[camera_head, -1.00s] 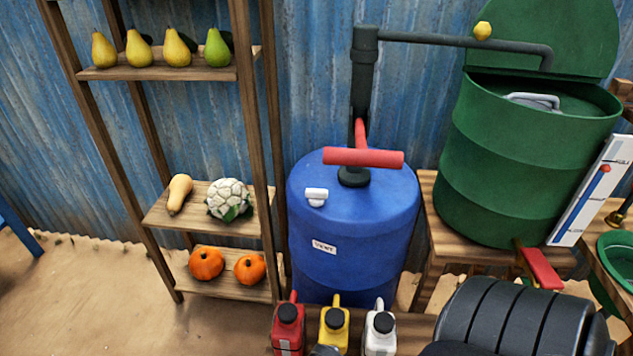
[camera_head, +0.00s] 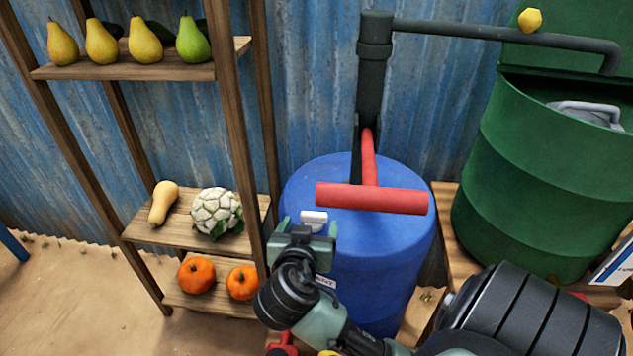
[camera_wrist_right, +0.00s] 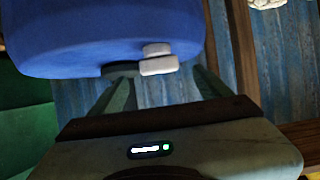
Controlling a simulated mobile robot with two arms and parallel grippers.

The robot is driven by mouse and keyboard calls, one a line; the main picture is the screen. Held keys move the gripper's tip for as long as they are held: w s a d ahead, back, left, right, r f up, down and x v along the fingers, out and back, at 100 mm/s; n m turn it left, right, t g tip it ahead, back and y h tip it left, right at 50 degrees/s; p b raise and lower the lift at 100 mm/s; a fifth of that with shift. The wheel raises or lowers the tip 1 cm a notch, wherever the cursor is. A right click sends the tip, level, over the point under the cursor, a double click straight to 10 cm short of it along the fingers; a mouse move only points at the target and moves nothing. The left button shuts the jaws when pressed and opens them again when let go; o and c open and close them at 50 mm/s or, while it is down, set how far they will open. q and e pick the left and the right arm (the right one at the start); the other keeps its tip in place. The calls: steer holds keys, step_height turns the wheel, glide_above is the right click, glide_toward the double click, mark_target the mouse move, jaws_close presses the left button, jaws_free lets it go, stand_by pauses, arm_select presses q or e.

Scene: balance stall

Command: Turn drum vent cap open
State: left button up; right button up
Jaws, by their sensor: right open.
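The blue drum (camera_head: 375,265) stands against the corrugated wall, with a red T-shaped pump handle (camera_head: 372,198) above its top. The small white vent cap (camera_head: 313,217) sits on the near left of the drum's top. My right gripper (camera_head: 308,227) is open at the cap, its fingers to either side of it in the picture. In the right wrist view the white cap (camera_wrist_right: 157,60) shows just beyond the open fingers, roughly between them. I cannot tell whether they touch it. The drum's label is partly hidden by my right gripper. My left gripper is not in view.
A wooden shelf (camera_head: 140,72) with pears, squash, cauliflower and pumpkins stands close on the left. A green barrel (camera_head: 545,190) stands at the right. A dark pipe (camera_head: 500,34) runs above the drum. A red jug (camera_head: 282,347) shows at the bottom edge.

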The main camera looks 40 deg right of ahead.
mark_target(313, 216)
steer(key=shift+w+d, duration=0.3)
steer(key=shift+d, duration=0.1)
steer(key=shift+w+d, duration=0.15)
steer(key=shift+d, duration=0.1)
steer(key=x, duration=0.4)
steer(key=shift+w+d+f, duration=0.2)
steer(key=shift+f, duration=0.05)
steer(key=shift+w+d, duration=0.1)
steer(key=shift+d, duration=0.05)
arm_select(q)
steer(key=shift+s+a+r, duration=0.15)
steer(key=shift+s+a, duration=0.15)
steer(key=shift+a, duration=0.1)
arm_select(e)
steer(key=shift+f, duration=0.1)
steer(key=c, duration=1.4)
